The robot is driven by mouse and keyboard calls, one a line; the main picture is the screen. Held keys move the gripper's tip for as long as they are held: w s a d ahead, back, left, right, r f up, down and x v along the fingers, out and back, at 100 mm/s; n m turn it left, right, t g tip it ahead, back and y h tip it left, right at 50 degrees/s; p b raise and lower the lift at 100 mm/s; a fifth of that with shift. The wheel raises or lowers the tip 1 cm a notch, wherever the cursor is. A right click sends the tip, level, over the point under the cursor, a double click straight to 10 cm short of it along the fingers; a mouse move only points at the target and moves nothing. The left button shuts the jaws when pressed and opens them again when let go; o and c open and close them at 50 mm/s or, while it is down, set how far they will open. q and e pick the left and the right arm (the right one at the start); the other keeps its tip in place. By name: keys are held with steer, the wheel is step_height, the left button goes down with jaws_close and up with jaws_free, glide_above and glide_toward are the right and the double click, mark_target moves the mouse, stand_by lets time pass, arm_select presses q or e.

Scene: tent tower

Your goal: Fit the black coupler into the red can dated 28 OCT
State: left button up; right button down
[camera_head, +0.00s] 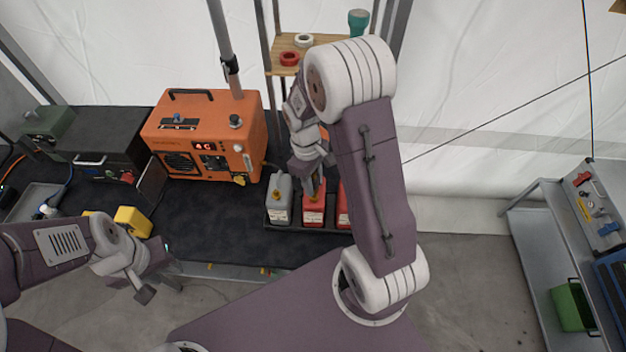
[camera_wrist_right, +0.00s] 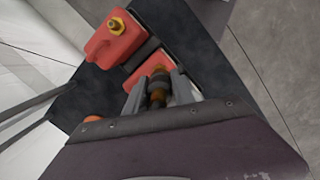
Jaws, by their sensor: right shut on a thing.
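Two red cans and a grey can (camera_head: 280,200) stand in a row in a dark tray at the bench's front edge. The middle red can (camera_head: 313,210) has a white label too small to read; it also shows in the wrist view (camera_wrist_right: 146,68). The other red can (camera_head: 344,207) is partly hidden by my right arm; its brass neck shows in the wrist view (camera_wrist_right: 114,26). My right gripper (camera_head: 314,186) is over the middle red can, shut on the black coupler (camera_wrist_right: 158,97). Whether coupler and can touch is unclear. My left gripper (camera_head: 162,289) looks open and empty.
An orange heater-like unit (camera_head: 205,138) stands behind the cans on the left. A yellow object (camera_head: 132,221) lies near my left arm. A wooden shelf (camera_head: 283,62) with tape rolls is behind. A grey side table (camera_head: 545,240) stands far right.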

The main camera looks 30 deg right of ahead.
steer(key=shift+d+f, duration=0.3)
steer(key=shift+f, duration=0.05)
steer(key=shift+a+r, duration=0.15)
steer(key=shift+a, duration=0.1)
steer(key=shift+d, duration=0.2)
steer(key=shift+a+p, duration=0.1)
steer(key=shift+p, duration=0.4)
stand_by(0.7)
steer(key=shift+f+b, duration=1.2)
steer(key=shift+f, duration=0.6)
steer(key=c, duration=1)
jaws_free()
